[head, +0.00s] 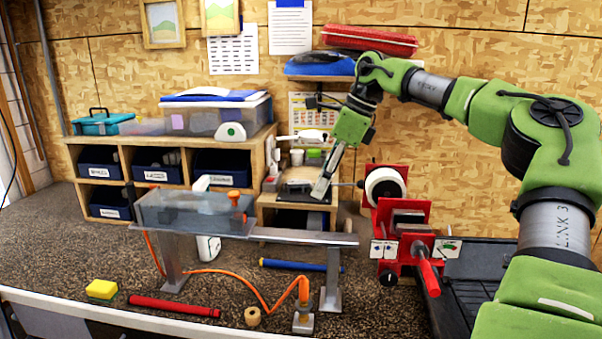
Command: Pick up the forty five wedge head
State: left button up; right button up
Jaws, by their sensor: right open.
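My right gripper (324,183) reaches down from my green arm over a small wooden shelf unit (268,200) at the back middle. Its jaws are open, with the tips low over a dark plate on top of that unit. A small grey shape (298,186) lies on the plate just left of the tips. I cannot tell whether it is the forty five wedge head, and I see no readable number on it. Whether the fingertips touch anything is too small to tell. My left gripper is not in view.
A red vise (405,222) with a white roll stands right of the gripper. A clear tank (195,212) on a metal stand is in front left. A red grip (174,306), yellow sponge (101,289), tape roll (252,317) and blue grip (303,265) lie on the bench.

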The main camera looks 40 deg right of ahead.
aim_at(292, 182)
jog(key=i+l, duration=0.5)
jog(key=l, duration=0.2)
jog(key=i+l, duration=0.2)
jog(key=l, duration=0.2)
